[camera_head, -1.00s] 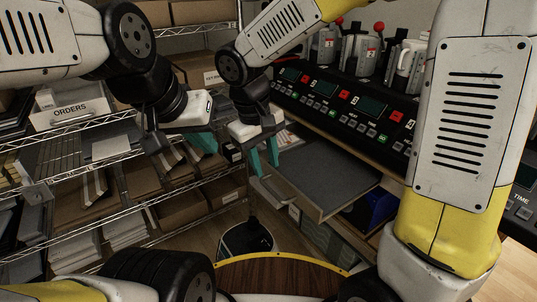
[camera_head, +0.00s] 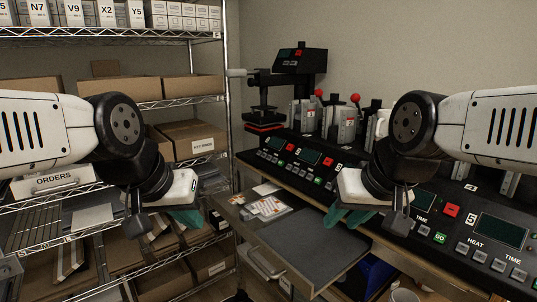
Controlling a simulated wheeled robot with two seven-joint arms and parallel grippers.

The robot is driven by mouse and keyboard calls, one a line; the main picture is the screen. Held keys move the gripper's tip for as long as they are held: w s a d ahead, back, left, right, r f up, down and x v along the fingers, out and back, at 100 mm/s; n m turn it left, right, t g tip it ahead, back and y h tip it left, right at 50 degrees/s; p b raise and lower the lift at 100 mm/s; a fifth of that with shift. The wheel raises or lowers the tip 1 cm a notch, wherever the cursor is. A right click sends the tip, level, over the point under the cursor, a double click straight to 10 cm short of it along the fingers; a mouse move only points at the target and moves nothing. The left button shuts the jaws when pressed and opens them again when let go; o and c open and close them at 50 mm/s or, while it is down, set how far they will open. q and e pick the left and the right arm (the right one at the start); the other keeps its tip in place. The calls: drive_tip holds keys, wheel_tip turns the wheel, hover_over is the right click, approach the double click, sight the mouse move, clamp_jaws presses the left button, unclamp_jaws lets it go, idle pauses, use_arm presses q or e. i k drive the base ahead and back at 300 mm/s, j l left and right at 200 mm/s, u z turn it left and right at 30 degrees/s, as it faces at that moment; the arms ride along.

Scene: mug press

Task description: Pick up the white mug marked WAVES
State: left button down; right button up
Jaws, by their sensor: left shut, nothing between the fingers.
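No mug with a readable WAVES mark is in view. A white shape that may be a mug (camera_head: 383,122) stands in the row of mug presses, partly hidden behind my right arm; no lettering on it can be read. My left gripper (camera_head: 187,217) is shut and empty, pointing forward in front of the wire shelves. My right gripper (camera_head: 350,217) hangs in front of the press bench, near the pulled-out drawer. Its teal fingers are partly hidden by its white body, so its opening cannot be told. It touches no mug that I can see.
Black control panels (camera_head: 312,158) run along the bench, with mug presses (camera_head: 343,122) behind. A flat heat press (camera_head: 285,85) stands at the back. A drawer (camera_head: 305,245) with a grey top sticks out below. Wire shelves (camera_head: 190,100) hold boxes at left.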

sight(383, 115)
drive_tip(key=z, duration=0.95)
drive_tip(key=i+u, duration=0.25)
drive_tip(key=u, duration=0.15)
drive_tip(key=i+u, duration=0.25)
drive_tip(key=u, duration=0.15)
